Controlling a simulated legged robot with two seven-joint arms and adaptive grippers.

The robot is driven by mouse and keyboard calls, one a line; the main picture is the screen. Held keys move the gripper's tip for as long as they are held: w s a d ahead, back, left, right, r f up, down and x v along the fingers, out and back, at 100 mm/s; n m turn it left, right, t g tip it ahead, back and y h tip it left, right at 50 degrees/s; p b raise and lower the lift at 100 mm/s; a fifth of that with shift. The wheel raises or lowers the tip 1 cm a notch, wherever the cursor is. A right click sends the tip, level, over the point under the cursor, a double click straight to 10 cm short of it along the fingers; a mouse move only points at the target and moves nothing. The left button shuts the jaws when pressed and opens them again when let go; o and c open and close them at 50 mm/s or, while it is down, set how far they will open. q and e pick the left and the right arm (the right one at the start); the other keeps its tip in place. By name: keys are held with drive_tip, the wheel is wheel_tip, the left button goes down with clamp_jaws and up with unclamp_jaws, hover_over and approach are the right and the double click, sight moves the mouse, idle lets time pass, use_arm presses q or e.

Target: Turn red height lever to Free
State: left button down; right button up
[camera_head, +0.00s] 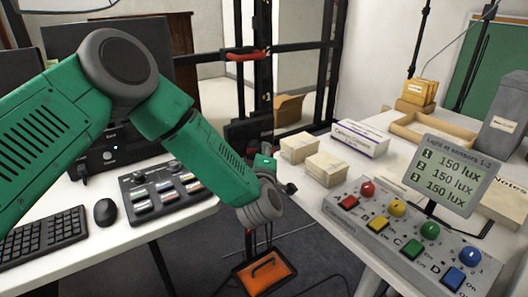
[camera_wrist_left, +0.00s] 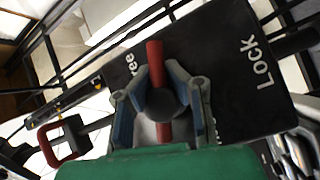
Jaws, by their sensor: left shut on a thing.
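The red height lever (camera_wrist_left: 155,62) shows in the left wrist view on a black plate (camera_wrist_left: 215,60). The plate reads "Lock" at right and, partly covered, "ree" at left. The lever's red end points up in the picture, between the two words and nearer to "ree". My left gripper (camera_wrist_left: 160,88) is shut on the lever, with its blue-grey fingers on either side of the dark round hub. In the head view my left gripper (camera_head: 274,176) is mostly hidden behind my green forearm, and the lever cannot be made out there. My right gripper is in neither view.
A black-framed stand with a red handle (camera_head: 246,56) rises behind my arm. The left desk holds a keyboard (camera_head: 42,238), a mouse (camera_head: 105,212) and a control panel (camera_head: 160,190). The right table holds a button box (camera_head: 400,235), a lux display (camera_head: 450,175) and cartons (camera_head: 327,170).

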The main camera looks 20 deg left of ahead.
use_arm(q)
drive_tip(key=shift+d+f, duration=0.1)
idle(0.3)
drive_tip(key=c, duration=1.6)
unclamp_jaws()
drive_tip(key=shift+o, duration=0.2)
drive_tip(key=shift+s+d, duration=0.1)
drive_tip(key=shift+s, duration=0.05)
drive_tip(key=v, duration=1.1)
drive_tip(key=shift+s, duration=0.35)
